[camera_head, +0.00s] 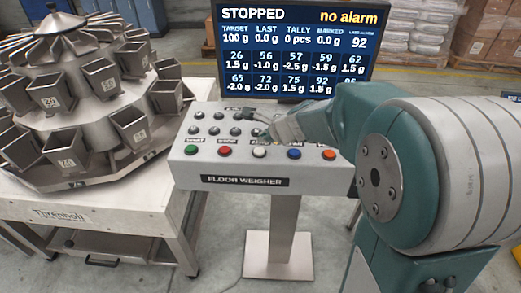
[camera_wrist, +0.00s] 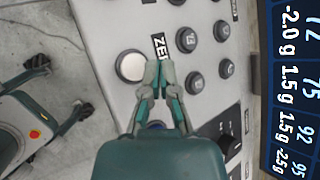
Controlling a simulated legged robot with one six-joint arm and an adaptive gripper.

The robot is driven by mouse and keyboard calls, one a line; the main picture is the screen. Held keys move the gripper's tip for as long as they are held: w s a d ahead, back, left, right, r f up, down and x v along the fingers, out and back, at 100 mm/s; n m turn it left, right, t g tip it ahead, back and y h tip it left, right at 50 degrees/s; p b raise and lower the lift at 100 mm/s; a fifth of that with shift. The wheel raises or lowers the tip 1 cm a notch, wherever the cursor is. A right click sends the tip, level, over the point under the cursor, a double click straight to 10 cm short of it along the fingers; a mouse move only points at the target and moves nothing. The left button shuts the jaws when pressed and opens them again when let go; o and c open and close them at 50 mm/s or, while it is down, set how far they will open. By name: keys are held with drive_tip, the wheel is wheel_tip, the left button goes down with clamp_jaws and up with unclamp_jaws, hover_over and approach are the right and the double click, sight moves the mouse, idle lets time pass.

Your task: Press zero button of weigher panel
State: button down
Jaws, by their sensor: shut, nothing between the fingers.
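The weigher panel (camera_head: 240,182) is a grey console on a pedestal, marked "FLOOR WEIGHER". Its front row has green, red, white, blue and orange buttons. The white zero button (camera_head: 260,152) is in the middle of that row; it also shows in the wrist view (camera_wrist: 131,66), left of the fingertips. My gripper (camera_head: 262,134) is shut and empty, over the panel just behind the white button. In the wrist view my gripper (camera_wrist: 159,66) has its tips over the partly covered "ZERO" label (camera_wrist: 158,45). I cannot tell whether the tips touch the panel.
The blue button (camera_head: 294,154) is just right of the white one. A screen (camera_head: 290,50) reading "STOPPED" and "no alarm" stands behind the panel. A multihead weigher (camera_head: 80,105) on a table stands at left.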

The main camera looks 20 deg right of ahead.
sight(259, 151)
drive_tip(key=shift+f, duration=0.75)
drive_tip(key=shift+a+f, duration=0.15)
drive_tip(key=shift+a, duration=0.55)
drive_tip(key=shift+d, duration=0.5)
drive_tip(key=shift+a, duration=0.3)
drive_tip(key=shift+d, duration=0.15)
drive_tip(key=shift+f, duration=0.35)
